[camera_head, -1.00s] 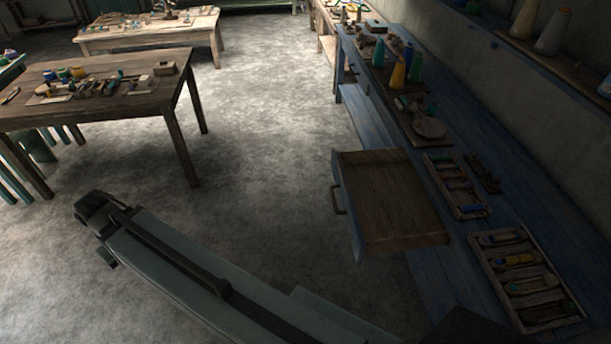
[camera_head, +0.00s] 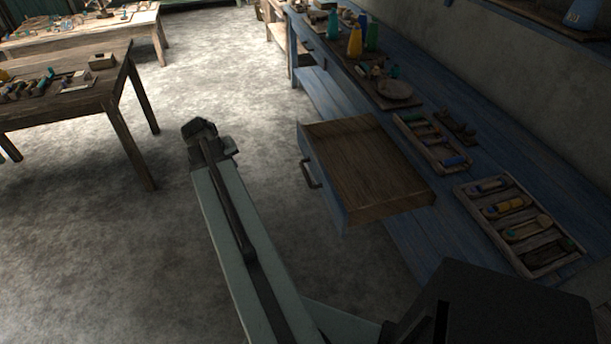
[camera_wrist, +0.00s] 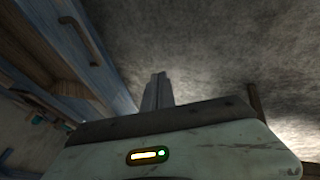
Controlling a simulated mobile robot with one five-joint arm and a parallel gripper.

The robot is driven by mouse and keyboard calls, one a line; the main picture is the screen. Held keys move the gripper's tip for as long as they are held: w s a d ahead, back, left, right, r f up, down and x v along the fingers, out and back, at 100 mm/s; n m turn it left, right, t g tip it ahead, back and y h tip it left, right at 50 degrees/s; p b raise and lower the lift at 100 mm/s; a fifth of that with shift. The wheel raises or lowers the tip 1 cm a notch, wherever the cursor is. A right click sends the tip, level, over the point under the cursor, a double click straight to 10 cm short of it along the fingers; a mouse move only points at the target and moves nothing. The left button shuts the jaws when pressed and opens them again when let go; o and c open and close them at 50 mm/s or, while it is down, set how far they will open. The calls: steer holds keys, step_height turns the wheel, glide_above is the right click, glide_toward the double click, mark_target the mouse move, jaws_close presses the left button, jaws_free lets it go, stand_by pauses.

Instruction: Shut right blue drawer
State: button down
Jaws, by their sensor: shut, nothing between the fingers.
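The right blue drawer (camera_head: 375,165) is pulled well out of the blue bench, with its brown wooden inside bare. Its blue front (camera_head: 322,180) carries a dark handle (camera_head: 309,174) and faces left, towards my arm. In the wrist view the blue drawer front and handle (camera_wrist: 80,40) are at upper left. My gripper (camera_wrist: 158,76) is shut and empty in the wrist view, to the right of the drawer front and apart from it. In the head view my arm reaches up on the left of the drawer; the fingers cannot be made out there.
The blue bench (camera_head: 420,240) runs along the right wall and holds wooden trays (camera_head: 520,225) of tools, a round disc (camera_head: 394,90) and bottles (camera_head: 355,42). A wooden table (camera_head: 70,105) stands at left. The grey floor between table and drawer is clear.

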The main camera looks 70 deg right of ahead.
mark_target(301, 164)
steer(key=s+d+f+m+g+h+b, duration=0.2)
steer(key=s+d+f+m+b, duration=0.1)
steer(key=s+d, duration=1.15)
steer(key=b+x, duration=0.3)
steer(key=w+b+x, duration=0.1)
steer(key=b+x, duration=0.2)
steer(key=x, duration=0.1)
steer(key=b+x, duration=0.3)
steer(key=x, duration=0.1)
steer(key=shift+w+a+f, duration=0.15)
steer(key=shift+w+f, duration=0.05)
steer(key=s+d, duration=0.1)
steer(key=s+d+r+p, duration=0.1)
steer(key=s, duration=0.1)
steer(key=shift+d, duration=0.15)
steer(key=shift+s+d, duration=0.1)
